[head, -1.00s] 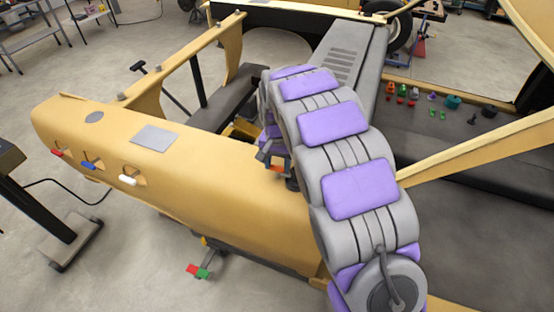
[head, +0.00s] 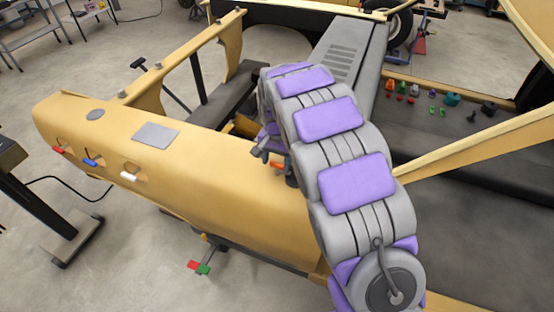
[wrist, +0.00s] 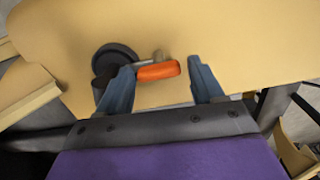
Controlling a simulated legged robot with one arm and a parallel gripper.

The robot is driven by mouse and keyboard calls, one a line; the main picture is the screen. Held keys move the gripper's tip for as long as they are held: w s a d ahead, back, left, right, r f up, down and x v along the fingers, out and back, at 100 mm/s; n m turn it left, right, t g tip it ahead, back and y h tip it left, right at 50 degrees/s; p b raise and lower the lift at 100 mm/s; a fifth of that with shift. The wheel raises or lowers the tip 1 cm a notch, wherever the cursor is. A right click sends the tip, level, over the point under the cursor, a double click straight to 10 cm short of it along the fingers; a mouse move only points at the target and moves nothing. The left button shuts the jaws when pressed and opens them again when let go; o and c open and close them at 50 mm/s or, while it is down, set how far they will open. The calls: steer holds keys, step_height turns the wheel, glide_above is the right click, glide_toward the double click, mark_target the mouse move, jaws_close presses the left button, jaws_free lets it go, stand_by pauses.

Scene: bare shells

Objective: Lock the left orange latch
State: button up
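The orange latch (wrist: 158,71) shows in the wrist view as an orange handle on a grey metal stem beside a dark round base, on the yellow shell. In the head view a small part of the orange latch (head: 277,165) shows beside my arm. My gripper (wrist: 168,78) has its two blue-grey fingers spread apart. The left finger overlaps the dark base and reaches the handle's left end; the right finger is just right of the handle's tip. I cannot tell whether either touches it. In the head view my gripper (head: 268,152) is mostly hidden by my arm.
The yellow shell (head: 200,180) lies along the left, with red, blue and white handles (head: 90,162) on its side. A yellow beam (head: 480,140) crosses at right. Several small coloured objects (head: 430,103) lie on a dark surface behind. Open floor is at lower left.

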steer(key=shift+o, duration=0.9)
steer(key=shift+f, duration=0.1)
